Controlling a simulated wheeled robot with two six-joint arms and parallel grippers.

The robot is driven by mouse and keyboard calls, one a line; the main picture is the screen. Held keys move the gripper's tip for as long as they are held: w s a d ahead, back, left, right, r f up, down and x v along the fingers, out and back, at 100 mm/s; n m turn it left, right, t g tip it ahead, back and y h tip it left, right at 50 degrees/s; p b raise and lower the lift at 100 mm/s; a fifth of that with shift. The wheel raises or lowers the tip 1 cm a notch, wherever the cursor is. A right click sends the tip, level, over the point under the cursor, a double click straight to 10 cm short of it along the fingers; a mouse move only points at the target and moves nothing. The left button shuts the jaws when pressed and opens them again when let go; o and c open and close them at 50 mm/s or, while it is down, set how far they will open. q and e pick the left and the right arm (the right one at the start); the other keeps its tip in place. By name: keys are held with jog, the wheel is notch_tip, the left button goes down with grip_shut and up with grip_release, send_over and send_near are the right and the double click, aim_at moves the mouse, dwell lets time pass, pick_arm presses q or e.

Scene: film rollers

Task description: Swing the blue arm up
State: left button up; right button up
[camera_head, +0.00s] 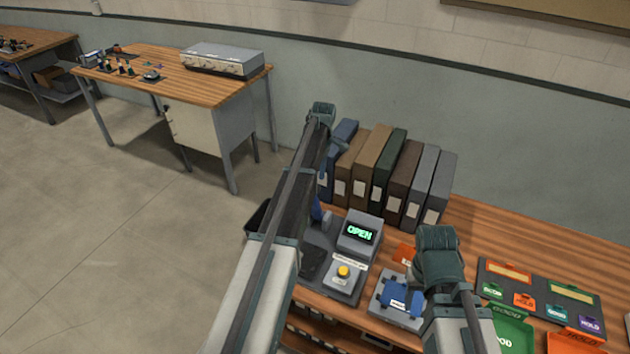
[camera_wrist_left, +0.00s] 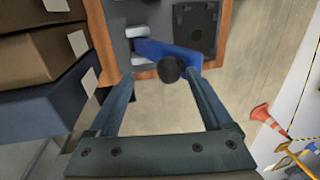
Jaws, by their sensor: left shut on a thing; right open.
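The blue arm (camera_wrist_left: 152,52) shows in the left wrist view, reaching out from a grey device with a black round knob (camera_wrist_left: 170,68) near its outer end. My left gripper (camera_wrist_left: 160,78) has one finger on each side of the knob and is shut on the blue arm there; exact contact is hard to see. In the head view only a small part of the blue arm (camera_head: 319,212) shows beside my left forearm, which hides the rest. The device's display (camera_head: 360,233) reads OPEN in green. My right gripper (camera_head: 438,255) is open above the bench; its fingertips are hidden.
A yellow button (camera_head: 343,271) sits in front of the display. Several binders (camera_head: 385,170) stand behind. Labelled trays (camera_head: 540,295) are at right. Floor is clear at left.

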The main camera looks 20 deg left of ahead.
pick_arm(q)
jog(key=w+r+p, duration=0.6)
jog(key=w, duration=0.2)
jog(key=shift+r, duration=0.25)
dwell(0.6)
jog(key=shift+r+p, duration=0.1)
jog(key=shift+p, duration=0.2)
notch_tip(320, 180, up, 13)
jog(key=w+p, duration=0.2)
jog(key=p, duration=1.1)
jog(key=shift+w+r, duration=0.2)
jog(key=shift+d, duration=0.1)
